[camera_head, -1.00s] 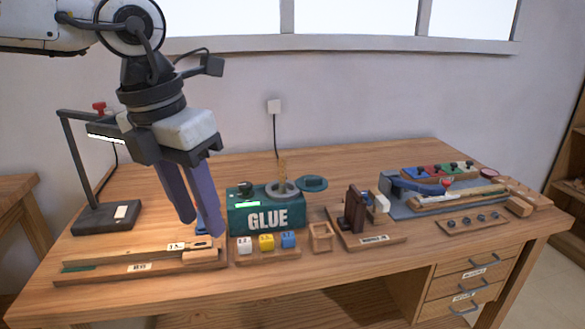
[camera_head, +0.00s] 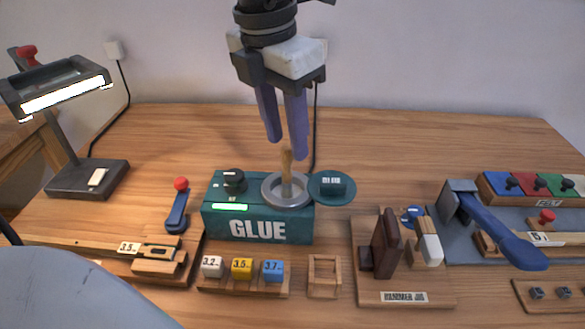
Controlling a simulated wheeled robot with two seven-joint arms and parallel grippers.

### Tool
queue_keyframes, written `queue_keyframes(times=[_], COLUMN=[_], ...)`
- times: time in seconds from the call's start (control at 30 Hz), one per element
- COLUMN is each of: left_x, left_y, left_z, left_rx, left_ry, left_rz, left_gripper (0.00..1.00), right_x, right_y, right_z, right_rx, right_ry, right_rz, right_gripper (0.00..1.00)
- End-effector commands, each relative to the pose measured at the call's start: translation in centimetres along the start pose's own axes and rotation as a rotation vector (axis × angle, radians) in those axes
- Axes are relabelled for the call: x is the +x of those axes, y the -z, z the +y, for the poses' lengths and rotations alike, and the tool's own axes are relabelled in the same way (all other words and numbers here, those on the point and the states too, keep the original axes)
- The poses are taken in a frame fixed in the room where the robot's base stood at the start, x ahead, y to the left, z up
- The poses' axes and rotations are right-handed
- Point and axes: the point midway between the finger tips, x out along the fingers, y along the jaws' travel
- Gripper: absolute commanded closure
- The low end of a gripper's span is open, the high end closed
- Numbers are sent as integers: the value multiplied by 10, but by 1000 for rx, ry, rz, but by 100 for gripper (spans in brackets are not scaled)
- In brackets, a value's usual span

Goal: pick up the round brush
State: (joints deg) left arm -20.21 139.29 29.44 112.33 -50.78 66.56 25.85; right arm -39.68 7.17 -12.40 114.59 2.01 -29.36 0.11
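The round brush (camera_head: 286,170) stands nearly upright in the round opening of the green glue pot (camera_head: 258,226), with only its wooden handle showing. Its bristle end is hidden inside the pot. My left gripper (camera_head: 284,147) points down just above the brush, with its two purple fingers apart and nothing held. The fingertips are close to the top of the handle; I cannot tell if they touch it. My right gripper is not in view.
The pot's round lid (camera_head: 332,188) sits open at its right. Numbered blocks (camera_head: 242,268) stand in front, and a lamp (camera_head: 58,90) at the left. The hammer jig (camera_head: 404,290) and a blue-handled tool (camera_head: 500,236) are at the right. The table behind the pot is clear.

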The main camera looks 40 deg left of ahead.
Motion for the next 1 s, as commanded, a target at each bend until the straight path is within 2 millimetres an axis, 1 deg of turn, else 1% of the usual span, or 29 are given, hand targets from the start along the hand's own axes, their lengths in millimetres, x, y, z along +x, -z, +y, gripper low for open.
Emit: queue_keyframes(times=[0.03,0.17,0.23,0.4,0.5,0.6,0.8,0.87,1.0], left_x=[6,14,22,48,59,63,63,63,63], left_y=[1,1,2,4,3,3,3,3,3], left_z=[0,0,2,8,7,7,7,7,7], left_rx=[1,1,1,1,1,1,1,1,1], left_ry=[1,1,2,2,2,1,1,1,1], left_rz=[3,1,3,4,3,0,-1,-1,-1], left_gripper=[63,63,63,63,63,63,63,73,97], right_x=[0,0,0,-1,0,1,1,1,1], right_y=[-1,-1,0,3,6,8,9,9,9], right_z=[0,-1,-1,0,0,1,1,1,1], right_rx=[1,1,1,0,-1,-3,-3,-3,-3], right_ry=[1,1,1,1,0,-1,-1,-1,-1], right_rz=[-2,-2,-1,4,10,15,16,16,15], right_gripper=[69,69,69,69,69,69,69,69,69])
